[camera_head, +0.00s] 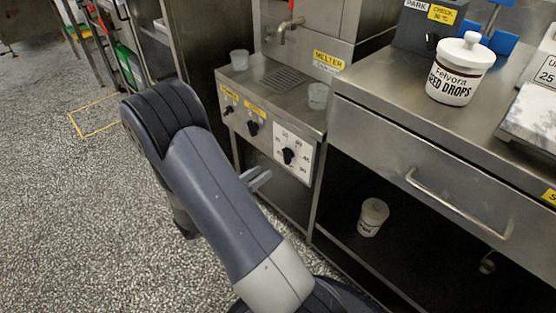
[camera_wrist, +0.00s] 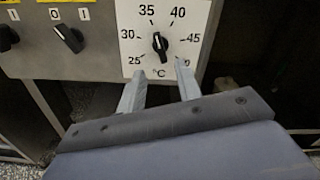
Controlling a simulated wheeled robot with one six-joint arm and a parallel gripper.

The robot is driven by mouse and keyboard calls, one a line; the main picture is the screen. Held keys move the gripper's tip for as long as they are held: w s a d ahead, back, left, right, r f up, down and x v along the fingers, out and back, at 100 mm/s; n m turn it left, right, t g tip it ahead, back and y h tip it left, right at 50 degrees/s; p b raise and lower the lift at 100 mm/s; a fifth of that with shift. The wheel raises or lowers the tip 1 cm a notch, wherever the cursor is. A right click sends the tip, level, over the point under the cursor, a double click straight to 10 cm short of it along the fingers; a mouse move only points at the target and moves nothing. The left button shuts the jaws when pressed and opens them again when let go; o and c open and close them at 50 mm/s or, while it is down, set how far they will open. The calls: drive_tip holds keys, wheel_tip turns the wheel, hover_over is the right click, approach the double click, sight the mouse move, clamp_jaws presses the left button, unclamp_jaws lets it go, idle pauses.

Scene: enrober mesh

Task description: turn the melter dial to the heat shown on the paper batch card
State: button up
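The melter dial (camera_head: 289,156) is a black knob on a white scale plate at the right end of the melter's front panel. In the wrist view the dial (camera_wrist: 160,42) stands upright between 35 and 40 at the top; the scale runs from 25 to 45 and one more number is partly hidden. A small white mark shows on the knob, but its exact reading is hard to tell. My gripper (camera_wrist: 160,72) is open and empty, its fingers just below the dial and apart from it. It also shows in the head view (camera_head: 258,180). I cannot identify the paper batch card.
Two black switches, a left one (camera_head: 228,110) and a middle one (camera_head: 252,128), sit beside the dial. Small cups (camera_head: 318,96) and a tap (camera_head: 284,32) are above. A lidded white jar (camera_head: 460,70) and a yellow check label (camera_head: 441,14) are right. Open floor lies left.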

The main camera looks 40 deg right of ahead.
sight(284, 157)
drive_tip(key=d, duration=0.2)
drive_tip(key=d+b, duration=0.1)
drive_tip(key=d, duration=0.5)
drive_tip(key=shift+w+b, duration=0.3)
clamp_jaws()
